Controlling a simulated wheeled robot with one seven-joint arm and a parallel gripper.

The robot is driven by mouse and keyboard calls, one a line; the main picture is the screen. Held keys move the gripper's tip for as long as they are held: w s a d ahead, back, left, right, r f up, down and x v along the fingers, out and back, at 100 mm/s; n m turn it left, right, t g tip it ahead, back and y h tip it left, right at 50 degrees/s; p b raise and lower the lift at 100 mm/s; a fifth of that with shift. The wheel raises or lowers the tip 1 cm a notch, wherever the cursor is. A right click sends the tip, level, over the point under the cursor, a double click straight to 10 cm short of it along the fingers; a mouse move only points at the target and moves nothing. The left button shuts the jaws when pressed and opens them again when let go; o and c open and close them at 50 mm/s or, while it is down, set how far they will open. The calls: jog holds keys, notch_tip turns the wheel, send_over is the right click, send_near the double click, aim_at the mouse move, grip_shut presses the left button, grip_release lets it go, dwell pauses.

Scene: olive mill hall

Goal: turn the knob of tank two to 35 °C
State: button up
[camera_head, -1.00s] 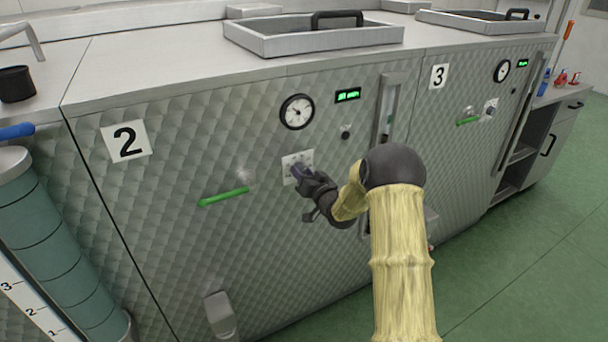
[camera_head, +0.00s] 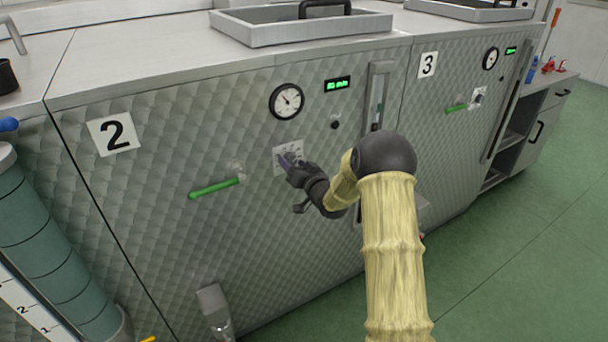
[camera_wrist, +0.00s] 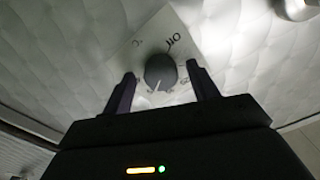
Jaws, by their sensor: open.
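The knob of tank two (camera_wrist: 160,72) is a dark round knob with a white pointer line, on a white scale plate (camera_head: 280,150) in the quilted metal front. In the wrist view the pointer aims down and slightly left. My gripper (camera_wrist: 162,88) is open, with one finger on each side of the knob; whether the fingers touch it I cannot tell. In the head view my gripper (camera_head: 285,162) is at the plate and hides the knob. The number 2 sign (camera_head: 114,133) is to the left.
A round gauge (camera_head: 287,101) and a green display (camera_head: 337,84) sit above the plate. A green lever (camera_head: 215,188) is left of it, and a small black button (camera_head: 335,124) is to the right. Tank three's sign (camera_head: 428,65) is farther right. A spout (camera_head: 213,302) juts out below.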

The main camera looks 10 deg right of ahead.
jog(key=b+v, duration=0.2)
jog(key=v, duration=1.5)
jog(key=shift+s, duration=0.1)
jog(key=s+a+f+n+g+h, duration=0.1)
jog(key=s+a+f+g+h, duration=0.15)
jog(key=s+g, duration=0.7)
jog(key=s+a+f+n+g+h, duration=0.1)
jog(key=s+a+g+h, duration=0.3)
jog(key=s, duration=1)
notch_tip(320, 180, up, 14)
jog(key=d+g+p, duration=0.1)
jog(key=p, duration=1.3)
jog(key=shift+s+d+y, duration=0.15)
jog(key=shift+s+y, duration=0.15)
jog(key=shift+y, duration=0.15)
jog(key=shift+f, duration=0.1)
